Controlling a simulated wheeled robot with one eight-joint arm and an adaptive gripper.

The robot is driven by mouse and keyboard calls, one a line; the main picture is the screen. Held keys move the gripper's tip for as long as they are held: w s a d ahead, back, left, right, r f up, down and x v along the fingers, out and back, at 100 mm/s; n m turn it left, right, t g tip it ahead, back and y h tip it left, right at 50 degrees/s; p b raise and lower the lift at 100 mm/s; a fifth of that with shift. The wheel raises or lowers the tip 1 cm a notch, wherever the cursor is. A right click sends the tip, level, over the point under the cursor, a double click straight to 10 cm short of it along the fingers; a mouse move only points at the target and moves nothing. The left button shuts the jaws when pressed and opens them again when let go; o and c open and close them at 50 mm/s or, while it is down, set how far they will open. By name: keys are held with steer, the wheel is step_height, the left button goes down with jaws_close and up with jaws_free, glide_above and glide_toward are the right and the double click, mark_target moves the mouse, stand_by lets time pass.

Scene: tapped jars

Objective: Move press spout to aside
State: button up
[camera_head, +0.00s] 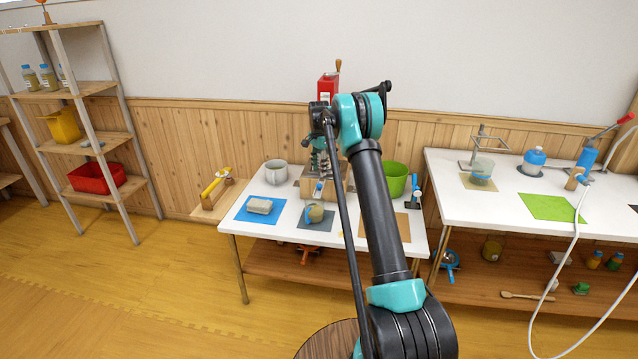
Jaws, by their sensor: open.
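A press with a wooden body (338,182) stands at the back of the middle white table. A red box (327,88) with a wooden handle shows above my arm there. A small blue part, seemingly the press spout (319,188), is low on its front, above a squat jar (315,214) on a grey mat. My gripper (321,172) hangs pointing down in front of the press, close to the blue part. It is open, with nothing seen between its fingers. My arm hides much of the press, and I cannot tell whether the gripper touches it.
The white table (262,226) also holds a grey pot (276,171), a block on a blue mat (245,214), a green bucket (394,180) and a brown mat (404,228). A wooden side board (207,212) adjoins its left. Another white table (450,175) stands at right.

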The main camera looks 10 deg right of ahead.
mark_target(320, 186)
step_height(320, 186, down, 7)
steer(key=shift+f, duration=0.15)
steer(key=shift+c, duration=0.2)
jaws_close()
stand_by(0.4)
